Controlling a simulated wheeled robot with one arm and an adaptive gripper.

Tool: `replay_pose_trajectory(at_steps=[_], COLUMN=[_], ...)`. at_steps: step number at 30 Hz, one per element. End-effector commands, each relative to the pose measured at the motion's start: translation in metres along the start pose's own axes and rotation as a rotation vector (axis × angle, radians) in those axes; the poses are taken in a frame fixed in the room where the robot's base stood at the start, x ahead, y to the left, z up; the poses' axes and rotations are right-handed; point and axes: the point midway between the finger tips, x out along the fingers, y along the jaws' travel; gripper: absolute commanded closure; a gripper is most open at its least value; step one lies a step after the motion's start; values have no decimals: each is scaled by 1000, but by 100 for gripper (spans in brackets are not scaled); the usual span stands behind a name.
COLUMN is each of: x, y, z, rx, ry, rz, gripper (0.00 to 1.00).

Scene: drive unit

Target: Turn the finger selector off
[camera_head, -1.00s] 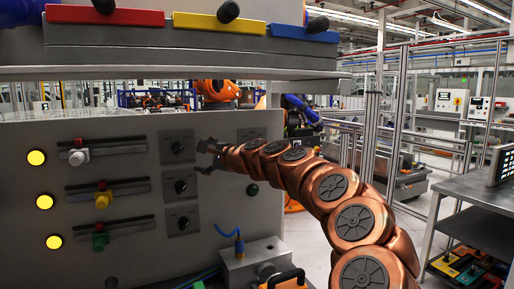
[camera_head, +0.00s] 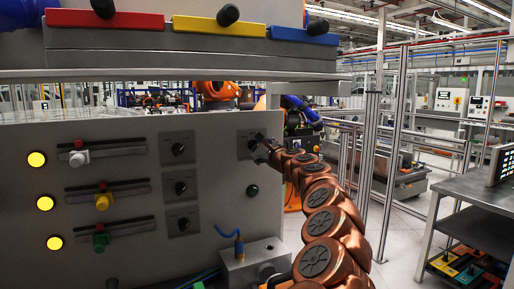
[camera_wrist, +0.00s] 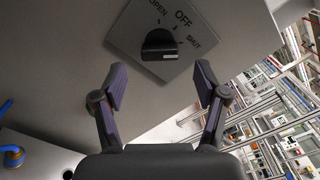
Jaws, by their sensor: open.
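The finger selector (camera_wrist: 158,46) is a black knob on a grey square plate with the words OPEN, OFF and SHUT. In the wrist view a small white mark at the knob's right end is on the side of the word SHUT. My gripper (camera_wrist: 161,84) is open, its two fingers apart on either side below the knob, with nothing between them. In the head view my gripper (camera_head: 262,147) is at the selector's plate (camera_head: 245,134) at the panel's upper right and partly hides it; contact cannot be told.
The panel (camera_head: 225,195) has a column of three other black knobs (camera_head: 180,188), sliders (camera_head: 103,202) and lit yellow lamps (camera_head: 45,203) to the left. A green button (camera_head: 253,190) is below the selector. A box with a blue cable (camera_head: 240,262) stands lower down.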

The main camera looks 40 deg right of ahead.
Motion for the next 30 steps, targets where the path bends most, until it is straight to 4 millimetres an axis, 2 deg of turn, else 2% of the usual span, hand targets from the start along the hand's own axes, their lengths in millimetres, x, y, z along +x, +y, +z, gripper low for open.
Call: replay_pose_trajectory(at_steps=[6,15,30], x=[17,32,37], y=[1,1,0], z=[0,0,2], rx=[-3,-1,-2], ry=[2,1,-2], rz=[1,1,0], gripper=[27,27,27])
